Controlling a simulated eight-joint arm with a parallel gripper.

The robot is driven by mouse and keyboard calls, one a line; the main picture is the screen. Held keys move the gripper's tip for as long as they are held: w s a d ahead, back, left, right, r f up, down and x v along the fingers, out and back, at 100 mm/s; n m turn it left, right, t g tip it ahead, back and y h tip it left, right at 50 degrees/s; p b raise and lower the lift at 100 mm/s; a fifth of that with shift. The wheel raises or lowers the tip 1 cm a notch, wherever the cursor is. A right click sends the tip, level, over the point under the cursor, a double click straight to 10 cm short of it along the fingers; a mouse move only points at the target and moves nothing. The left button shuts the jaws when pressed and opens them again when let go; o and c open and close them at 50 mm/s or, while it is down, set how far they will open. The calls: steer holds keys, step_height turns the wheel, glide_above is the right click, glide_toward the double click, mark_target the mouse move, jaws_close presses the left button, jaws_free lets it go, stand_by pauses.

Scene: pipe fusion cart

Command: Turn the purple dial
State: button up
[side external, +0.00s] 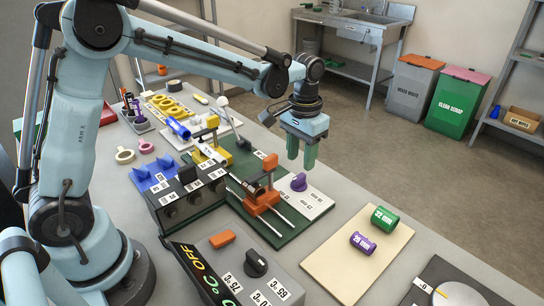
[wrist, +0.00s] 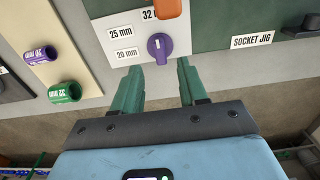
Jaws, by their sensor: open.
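The purple dial (side external: 299,182) stands on a white plate (side external: 311,203) on the green board, right of the orange clamp. In the wrist view the dial (wrist: 160,47) has a raised grip with a white mark, beside labels 25 mm and 20 mm; a 32 label is partly covered. My gripper (side external: 301,160) has green fingers pointing down and appears above the dial in the side view. In the wrist view its fingers (wrist: 158,75) are apart and empty, with the dial just beyond the fingertips and between their lines. The fingers do not touch the dial.
An orange clamp (side external: 262,199) and metal rods are close to the dial. A green 32 mm cylinder (side external: 385,219) and a purple 25 mm cylinder (side external: 363,243) lie on a beige board (side external: 340,270). A control box with a black knob (side external: 256,263) is at the front.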

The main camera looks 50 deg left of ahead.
mark_target(300, 176)
steer(key=shift+f, duration=2.65)
jaws_close()
